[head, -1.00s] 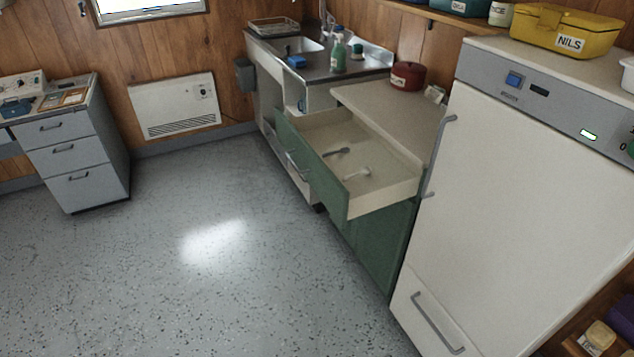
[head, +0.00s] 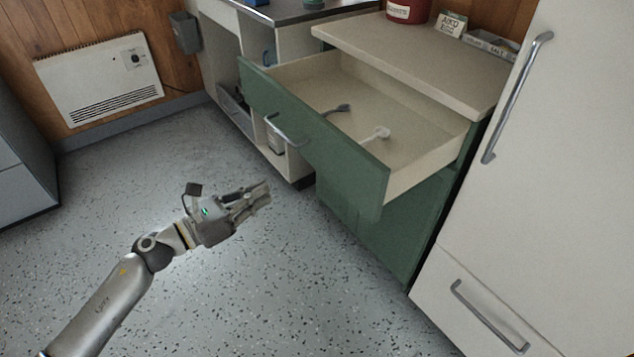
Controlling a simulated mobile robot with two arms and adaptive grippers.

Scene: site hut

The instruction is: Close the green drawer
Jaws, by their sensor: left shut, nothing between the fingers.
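The green drawer (head: 330,150) stands well out of its green cabinet under a beige worktop. Its front has a grey bar handle (head: 283,131). Inside its pale box lie a dark utensil (head: 338,109) and a white utensil (head: 376,133). My left gripper (head: 264,192) is shut and empty. It is in front of the drawer, below and left of the handle in the picture, and apart from it. My right gripper is not in view.
A tall white fridge (head: 490,200) with bar handles stands right of the cabinet. The worktop (head: 410,60) holds a red tin (head: 407,10) and small boxes (head: 449,24). A white heater (head: 98,82) is on the far wall. The speckled floor (head: 190,290) is clear.

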